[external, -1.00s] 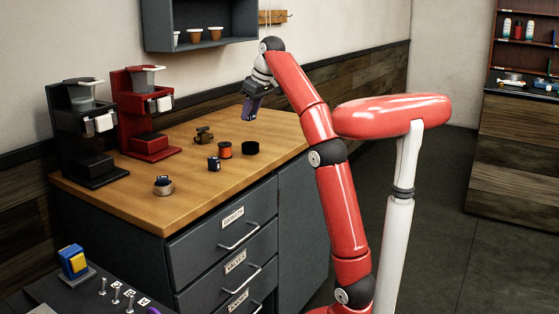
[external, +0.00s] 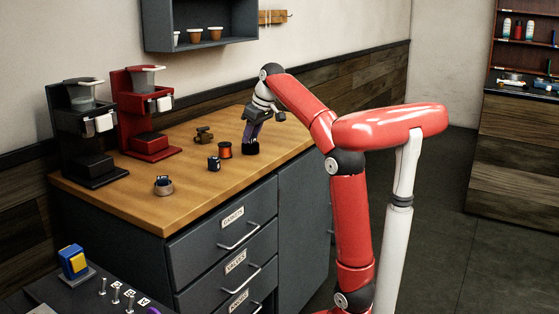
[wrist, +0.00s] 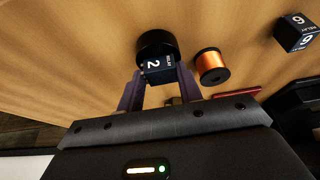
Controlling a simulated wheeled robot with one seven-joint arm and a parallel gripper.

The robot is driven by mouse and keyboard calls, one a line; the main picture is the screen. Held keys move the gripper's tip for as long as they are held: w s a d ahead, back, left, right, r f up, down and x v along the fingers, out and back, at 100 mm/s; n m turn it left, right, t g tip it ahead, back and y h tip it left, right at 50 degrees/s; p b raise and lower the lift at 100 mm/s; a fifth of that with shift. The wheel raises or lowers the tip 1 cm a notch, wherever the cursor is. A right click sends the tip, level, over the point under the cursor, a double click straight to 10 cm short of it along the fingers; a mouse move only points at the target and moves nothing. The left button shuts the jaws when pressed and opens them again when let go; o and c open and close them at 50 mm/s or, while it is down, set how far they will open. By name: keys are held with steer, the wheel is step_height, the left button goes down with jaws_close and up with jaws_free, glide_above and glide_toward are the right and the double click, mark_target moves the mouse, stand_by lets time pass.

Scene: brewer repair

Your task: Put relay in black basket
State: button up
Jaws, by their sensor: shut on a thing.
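My gripper (wrist: 159,76) is shut on a dark relay (wrist: 158,68) marked "2", held between its two purple-grey fingers in the wrist view. The round black basket (wrist: 155,41) lies directly beyond the relay, which overlaps its near edge in that view. I cannot tell how far inside the rim the relay sits. In the external view my gripper (external: 252,133) points down at the black basket (external: 251,149) on the wooden counter, and the relay is not distinguishable. A second relay (wrist: 296,32), marked "6", stands on the counter and also shows in the external view (external: 214,164).
An orange spool (external: 225,151) stands just left of the basket. A brass part (external: 204,134) and a small round tin (external: 163,186) are also on the counter (external: 195,196). Red (external: 151,146) and black (external: 95,166) brewers stand at left. The counter right of the basket is clear.

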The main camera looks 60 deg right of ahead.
mark_target(252, 137)
steer(key=o, duration=1)
steer(key=shift+o, duration=0.2)
step_height(252, 137, up, 6)
steer(key=shift+w+r+p, duration=0.1)
steer(key=shift+p, duration=0.75)
steer(key=shift+r, duration=0.45)
